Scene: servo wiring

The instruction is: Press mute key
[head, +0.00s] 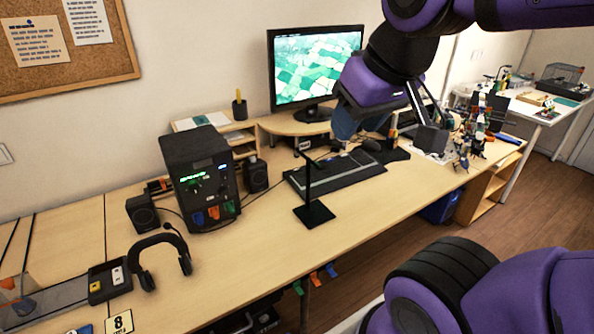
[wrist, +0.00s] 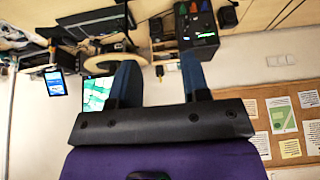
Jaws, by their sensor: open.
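The black keyboard (head: 345,174) lies on the desk in front of the monitor in the head view. Its single keys are too small to tell apart, so I cannot pick out the mute key. My gripper (head: 362,122) hangs above the desk, in front of the monitor's right side and above the far side of the keyboard. Its two blue fingers are spread with nothing between them, as the wrist view (wrist: 160,78) also shows. The wrist view is upside down, with a dark slab that looks like the keyboard (wrist: 92,22) at the top.
The lit monitor (head: 318,65) stands behind the keyboard. A thin black stand (head: 315,212) rises at the keyboard's left front. Left of it are a black box with lit displays (head: 203,180), speakers (head: 143,214) and headphones (head: 160,255). The desk's front middle is clear.

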